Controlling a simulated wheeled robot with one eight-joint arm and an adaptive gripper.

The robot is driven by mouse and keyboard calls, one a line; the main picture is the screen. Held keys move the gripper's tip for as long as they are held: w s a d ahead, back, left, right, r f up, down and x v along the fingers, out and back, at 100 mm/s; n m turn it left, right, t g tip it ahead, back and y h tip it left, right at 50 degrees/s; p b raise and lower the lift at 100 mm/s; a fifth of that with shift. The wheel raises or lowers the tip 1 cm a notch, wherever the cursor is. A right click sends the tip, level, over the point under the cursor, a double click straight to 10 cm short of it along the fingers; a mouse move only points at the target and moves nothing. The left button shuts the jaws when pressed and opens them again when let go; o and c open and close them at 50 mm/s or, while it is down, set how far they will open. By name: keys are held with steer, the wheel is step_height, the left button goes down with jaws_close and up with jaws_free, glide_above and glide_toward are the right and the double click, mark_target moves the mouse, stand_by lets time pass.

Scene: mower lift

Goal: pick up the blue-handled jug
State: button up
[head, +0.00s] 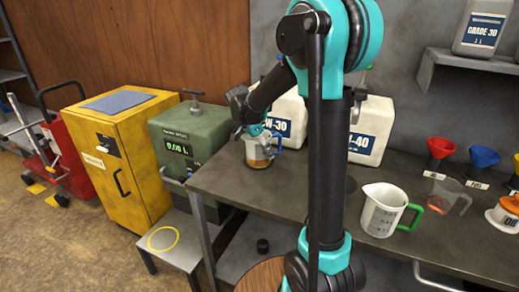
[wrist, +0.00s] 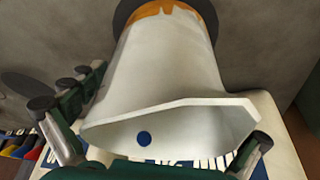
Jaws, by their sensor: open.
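The blue-handled jug (head: 257,151) stands on the left end of the grey workbench in the head view, with amber liquid low inside. Its blue handle (head: 278,142) points right. My gripper (head: 256,128) is over the jug's rim, partly hidden by my own wrist. In the wrist view the white jug (wrist: 165,65) fills the middle, its open mouth nearest the camera, with a blue dot inside. My open gripper (wrist: 152,122) has a finger on either side of it. I cannot tell whether either finger touches the jug. The handle is not clear in the wrist view.
White canisters (head: 372,132) stand close behind the jug. A green-handled jug (head: 383,210), a clear jug (head: 447,195) and funnels (head: 440,147) are farther right on the bench (head: 285,195). A green dispenser (head: 187,140) is to the left. Bare bench lies in front of the jug.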

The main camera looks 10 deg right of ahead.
steer(key=c, duration=1.4)
steer(key=shift+r, duration=0.1)
